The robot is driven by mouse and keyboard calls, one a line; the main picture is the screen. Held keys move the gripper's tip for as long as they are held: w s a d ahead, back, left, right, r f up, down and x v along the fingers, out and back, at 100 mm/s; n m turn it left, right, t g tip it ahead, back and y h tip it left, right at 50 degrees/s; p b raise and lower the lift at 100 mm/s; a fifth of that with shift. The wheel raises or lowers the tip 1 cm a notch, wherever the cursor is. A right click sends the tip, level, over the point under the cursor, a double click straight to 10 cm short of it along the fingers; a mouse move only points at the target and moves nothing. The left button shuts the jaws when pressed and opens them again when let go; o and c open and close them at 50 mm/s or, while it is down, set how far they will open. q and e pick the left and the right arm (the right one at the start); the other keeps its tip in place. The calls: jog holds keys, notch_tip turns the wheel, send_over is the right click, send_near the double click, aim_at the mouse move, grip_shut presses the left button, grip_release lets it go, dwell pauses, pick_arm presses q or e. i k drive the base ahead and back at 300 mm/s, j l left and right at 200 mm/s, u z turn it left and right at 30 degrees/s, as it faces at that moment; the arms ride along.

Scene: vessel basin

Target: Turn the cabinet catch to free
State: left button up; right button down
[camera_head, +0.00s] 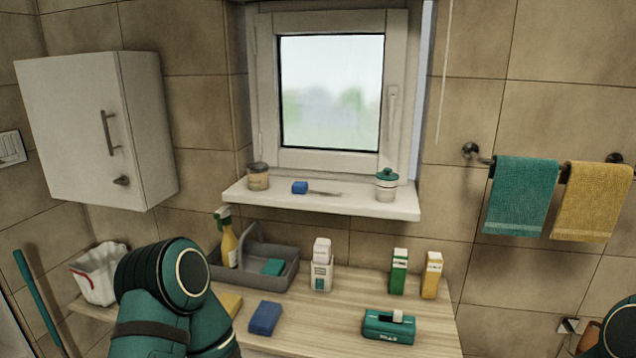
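The white wall cabinet (68,135) hangs at the upper left, and its door looks closed. A vertical bar handle (108,133) is on the door's right side. The small dark cabinet catch (121,180) sits below the handle, near the door's lower right corner. Its knob looks roughly sideways, but it is too small to tell its exact turn. My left arm shows at the lower left, below the cabinet and apart from it. Only a little of my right arm shows at the lower right edge. Neither gripper is in view.
The counter (330,290) holds a grey caddy (285,278) with a spray bottle (229,245), several small boxes, a blue sponge (265,318) and a green case (388,327). A white bin (97,277) stands below the cabinet. The space before the cabinet door looks clear.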

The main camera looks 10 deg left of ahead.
aim_at(122, 180)
jog(key=u, duration=1.55)
